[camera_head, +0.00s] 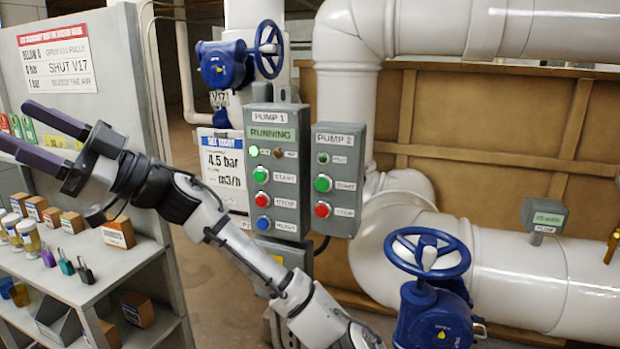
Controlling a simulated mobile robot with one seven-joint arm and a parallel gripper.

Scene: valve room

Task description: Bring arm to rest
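My gripper (14,124) is at the upper left, at the end of my raised arm. Its two long dark fingers point left and stand apart, with nothing visible between them. The fingertips reach close to the left picture edge. My grey and white arm (240,245) slants from the bottom centre up to the left. It passes in front of the shelf unit's right edge and the lower left of the pump controls.
A shelf unit (95,285) with small boxes, bottles and padlocks stands below my gripper. The PUMP 1 box (275,135) and PUMP 2 box (338,170) are right of my arm. Blue handwheels (428,253) and white pipes (520,270) fill the right side.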

